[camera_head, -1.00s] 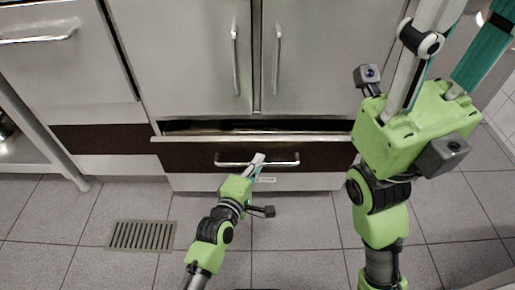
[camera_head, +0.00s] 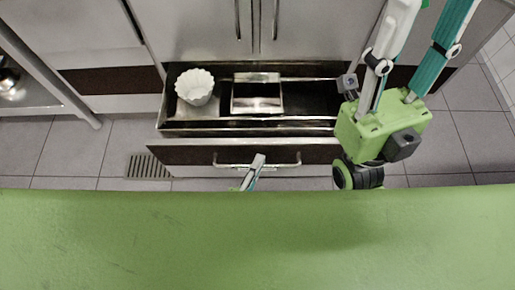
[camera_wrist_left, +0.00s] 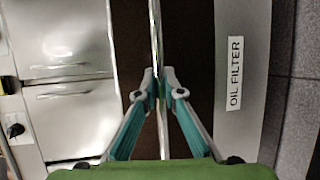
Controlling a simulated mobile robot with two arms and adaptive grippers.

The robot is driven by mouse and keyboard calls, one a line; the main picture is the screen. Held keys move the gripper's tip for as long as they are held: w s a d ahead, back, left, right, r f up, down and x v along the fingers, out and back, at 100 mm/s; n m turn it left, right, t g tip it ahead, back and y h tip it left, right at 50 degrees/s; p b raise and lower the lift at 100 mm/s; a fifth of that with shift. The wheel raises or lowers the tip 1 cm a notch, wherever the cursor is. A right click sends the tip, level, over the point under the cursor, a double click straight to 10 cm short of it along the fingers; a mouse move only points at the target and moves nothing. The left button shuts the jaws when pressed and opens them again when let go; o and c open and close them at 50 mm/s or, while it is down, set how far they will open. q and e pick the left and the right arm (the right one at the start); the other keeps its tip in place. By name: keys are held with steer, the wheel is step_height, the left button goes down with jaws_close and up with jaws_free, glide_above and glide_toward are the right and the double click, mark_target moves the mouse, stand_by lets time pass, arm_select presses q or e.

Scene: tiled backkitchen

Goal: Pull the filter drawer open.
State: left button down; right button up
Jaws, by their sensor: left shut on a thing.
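The filter drawer (camera_head: 200,155) is pulled out under the cabinet doors, showing its inside. It has a dark front and a horizontal metal bar handle (camera_head: 285,165). My left gripper (camera_head: 257,161) is at the middle of this handle. In the left wrist view my left gripper (camera_wrist_left: 158,86) has its fingertips closed around the handle bar (camera_wrist_left: 156,35). An "OIL FILTER" label (camera_wrist_left: 235,73) is on the pale strip beside the dark front. My right gripper (camera_head: 425,45) is at the right with its fingers spread; its tips are cut off by the top edge.
A white fluted cup-shaped thing (camera_head: 195,87) and a metal box (camera_head: 257,105) are in the drawer. A floor grate (camera_head: 148,166) is left of the drawer front. A metal shelf stand (camera_head: 60,80) is at the far left. My own green body hides the floor in front.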

arm_select(q)
steer(key=shift+s, duration=0.4)
steer(key=c, duration=2.1)
jaws_free()
steer(key=shift+c, duration=0.2)
steer(key=v, duration=1.2)
